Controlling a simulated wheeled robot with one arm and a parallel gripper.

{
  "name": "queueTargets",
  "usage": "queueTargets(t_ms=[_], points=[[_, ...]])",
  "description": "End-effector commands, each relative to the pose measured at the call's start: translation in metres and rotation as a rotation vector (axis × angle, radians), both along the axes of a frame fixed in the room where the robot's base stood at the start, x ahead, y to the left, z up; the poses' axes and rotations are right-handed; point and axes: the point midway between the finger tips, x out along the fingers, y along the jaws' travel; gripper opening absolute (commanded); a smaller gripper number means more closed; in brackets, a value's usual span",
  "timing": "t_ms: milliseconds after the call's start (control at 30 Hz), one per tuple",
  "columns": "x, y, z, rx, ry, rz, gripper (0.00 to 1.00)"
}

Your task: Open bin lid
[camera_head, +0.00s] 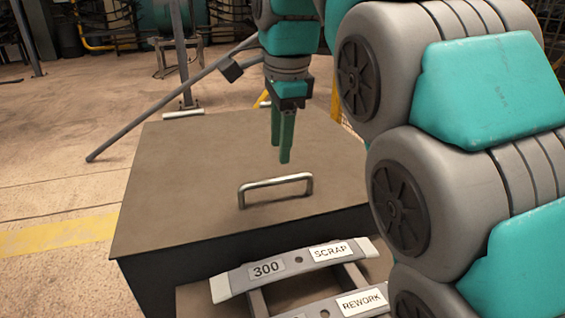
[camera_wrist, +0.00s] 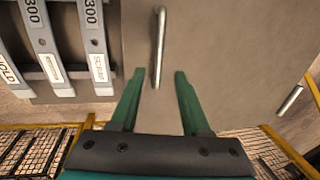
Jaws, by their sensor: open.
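The bin is a dark box with a flat brown-grey lid (camera_head: 190,165), and the lid is down. A silver bar handle (camera_head: 276,184) stands up near the lid's front edge. My gripper (camera_head: 283,158) points down above the lid, behind the handle in the head view. In the wrist view the green fingers of my gripper (camera_wrist: 160,75) are apart, with nothing between the tips but the lid and the near end of the handle (camera_wrist: 160,45). The height between fingertips and handle is hard to tell. A light hinge piece (camera_wrist: 290,100) shows at the lid's edge.
A rack with labelled grey bars (camera_head: 290,262), reading 300, SCRAP and REWORK, stands right in front of the bin. A slanted grey pole (camera_head: 165,105) rises behind the lid. Yellow rails (camera_wrist: 285,150) and mesh show beyond it. Open floor (camera_head: 50,140) lies to the left.

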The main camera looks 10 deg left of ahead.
Motion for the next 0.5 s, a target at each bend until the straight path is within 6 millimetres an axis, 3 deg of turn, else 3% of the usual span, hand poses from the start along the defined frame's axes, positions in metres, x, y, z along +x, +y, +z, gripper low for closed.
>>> queueTargets(t_ms=[133, 500], points=[[0.002, 0.001, -0.022, -0.002, 0.002, 0.000, 0.47], [0.009, 0.005, -0.058, -0.001, 0.001, 0.000, 0.47]])
